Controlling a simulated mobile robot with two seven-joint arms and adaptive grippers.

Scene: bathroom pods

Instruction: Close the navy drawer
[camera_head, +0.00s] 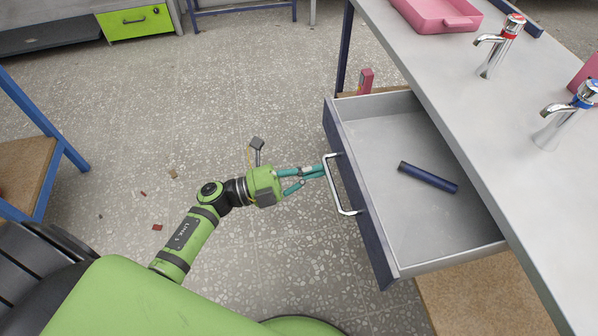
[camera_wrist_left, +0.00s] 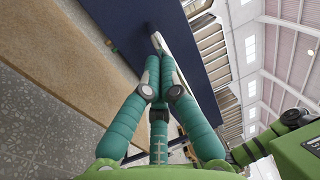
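The navy drawer (camera_head: 362,200) is pulled out from under the grey counter, its inside in plain sight. Its front bears a silver bar handle (camera_head: 339,190). A dark blue cylinder (camera_head: 428,177) lies in the drawer. My left gripper (camera_head: 322,171) is at the far part of the handle, its teal fingers drawn together there. In the left wrist view the fingers (camera_wrist_left: 159,66) close at the silver handle (camera_wrist_left: 180,58), before the navy drawer front (camera_wrist_left: 125,28). The exact grip is partly hidden by the fingers. My right gripper is out of view.
The grey counter (camera_head: 440,75) above carries two taps (camera_head: 500,45) and a pink tray (camera_head: 437,12). A wooden shelf (camera_head: 485,295) lies below the drawer. A blue-framed stand (camera_head: 45,150) is at left. The speckled floor (camera_head: 250,95) is mostly clear, with small scraps.

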